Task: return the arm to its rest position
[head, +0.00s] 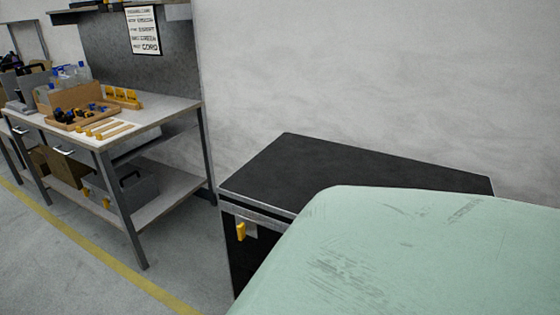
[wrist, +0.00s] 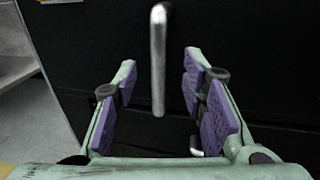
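My gripper (wrist: 160,92) shows in the wrist view with its two purple-padded fingers spread apart and nothing held. A metal bar handle (wrist: 158,50) on a dark panel (wrist: 240,45) shows between the fingers in the picture. I see a gap between the handle and each pad; how far the fingertips are from the panel is hard to tell. In the head view my gripper is out of sight. A large pale green part of my own body fills the lower right there.
A workbench (head: 165,108) with bottles, a tool tray (head: 83,118) and boxes is at left. Grey floor (head: 180,250) between them is clear.

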